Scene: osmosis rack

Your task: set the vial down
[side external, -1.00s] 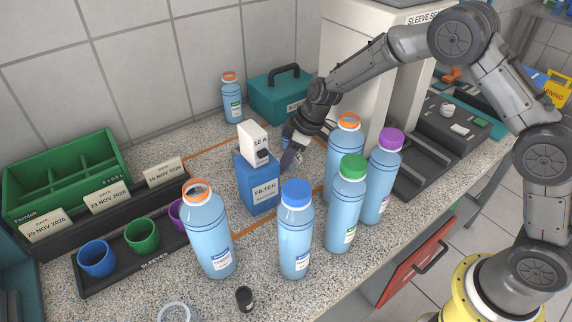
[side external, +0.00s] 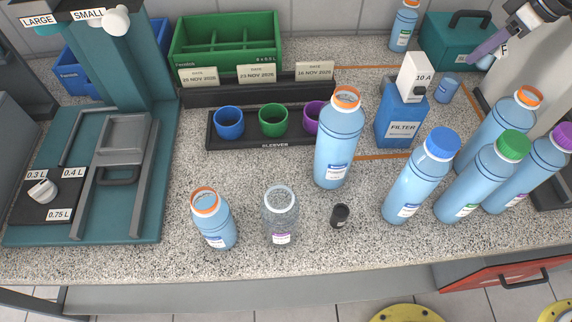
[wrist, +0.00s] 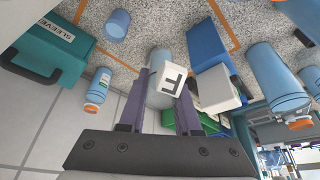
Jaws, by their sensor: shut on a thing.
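My gripper (wrist: 163,80) is shut on a small pale blue vial (wrist: 159,97) with a white label marked F (wrist: 173,79). In the side view my gripper (side external: 480,53) is at the upper right, by the teal case, with purple fingers. Only a little of the held vial (side external: 486,63) shows there. It appears to be clear of the counter, but its exact height is hard to tell. A second small blue cylinder (side external: 446,90) stands on the counter beside the filter box; it also shows in the wrist view (wrist: 117,24).
The blue filter box (side external: 401,118) carries a white 10 A block (side external: 415,76). Tall bottles, including a blue-capped one (side external: 421,178), crowd the front right. A teal case (side external: 462,42) and an orange-capped bottle (side external: 403,27) stand behind. Bare counter (side external: 365,80) lies left of the 10 A block.

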